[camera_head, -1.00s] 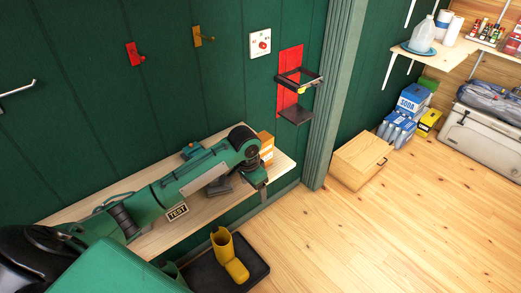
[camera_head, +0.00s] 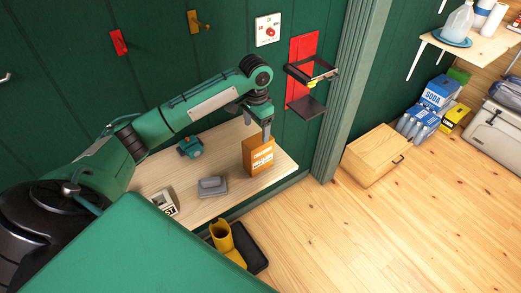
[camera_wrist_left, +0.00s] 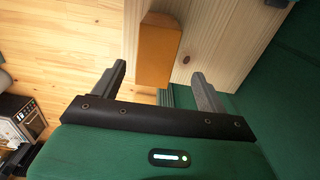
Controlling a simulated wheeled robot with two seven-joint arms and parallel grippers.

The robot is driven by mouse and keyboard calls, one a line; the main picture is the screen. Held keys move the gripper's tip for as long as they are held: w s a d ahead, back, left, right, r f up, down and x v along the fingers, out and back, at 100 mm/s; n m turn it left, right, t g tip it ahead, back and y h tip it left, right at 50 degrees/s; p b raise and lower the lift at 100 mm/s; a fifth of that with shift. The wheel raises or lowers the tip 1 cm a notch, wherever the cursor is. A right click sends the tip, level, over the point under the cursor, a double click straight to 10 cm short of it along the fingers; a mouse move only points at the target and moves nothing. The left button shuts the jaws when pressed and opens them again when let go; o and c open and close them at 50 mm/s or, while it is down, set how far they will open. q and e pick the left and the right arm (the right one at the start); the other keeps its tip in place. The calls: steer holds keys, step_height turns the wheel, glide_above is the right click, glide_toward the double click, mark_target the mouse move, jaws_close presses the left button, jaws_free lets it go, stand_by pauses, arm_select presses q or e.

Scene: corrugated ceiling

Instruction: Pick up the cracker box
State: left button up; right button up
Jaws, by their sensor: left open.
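The cracker box (camera_head: 258,160) is an orange box with pale lettering, standing upright near the right end of the wooden wall shelf. My left gripper (camera_head: 267,130) is over the top of the box, pointing down, with one finger seen in front of the box's upper edge. In the left wrist view the box (camera_wrist_left: 158,50) shows as a plain orange block just beyond and between the fingertips. There the gripper (camera_wrist_left: 159,75) is open, with a gap on both sides of the box. The right gripper is not in view.
On the shelf (camera_head: 215,200) are a grey object (camera_head: 213,187), a small teal object (camera_head: 190,147) and a sign (camera_head: 163,203). A red wall bracket (camera_head: 305,85) with a black holder is just right of the gripper. Yellow boots (camera_head: 224,240) stand on a black tray below.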

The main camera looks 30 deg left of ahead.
mark_target(257, 139)
arm_select(q)
step_height(257, 139, down, 5)
steer(key=shift+r+p, duration=0.1)
steer(key=shift+p, duration=0.35)
steer(key=f, duration=0.1)
steer(key=p, duration=0.1)
steer(key=f, duration=0.1)
steer(key=shift+s+d+f+p, duration=0.1)
steer(key=shift+d+f+p, duration=0.15)
steer(key=shift+f+p, duration=0.1)
step_height(257, 139, down, 3)
steer(key=shift+r+p, duration=0.2)
steer(key=shift+p, duration=0.15)
steer(key=shift+f, duration=0.4)
steer(key=c, duration=1.2)
steer(key=shift+c, duration=0.2)
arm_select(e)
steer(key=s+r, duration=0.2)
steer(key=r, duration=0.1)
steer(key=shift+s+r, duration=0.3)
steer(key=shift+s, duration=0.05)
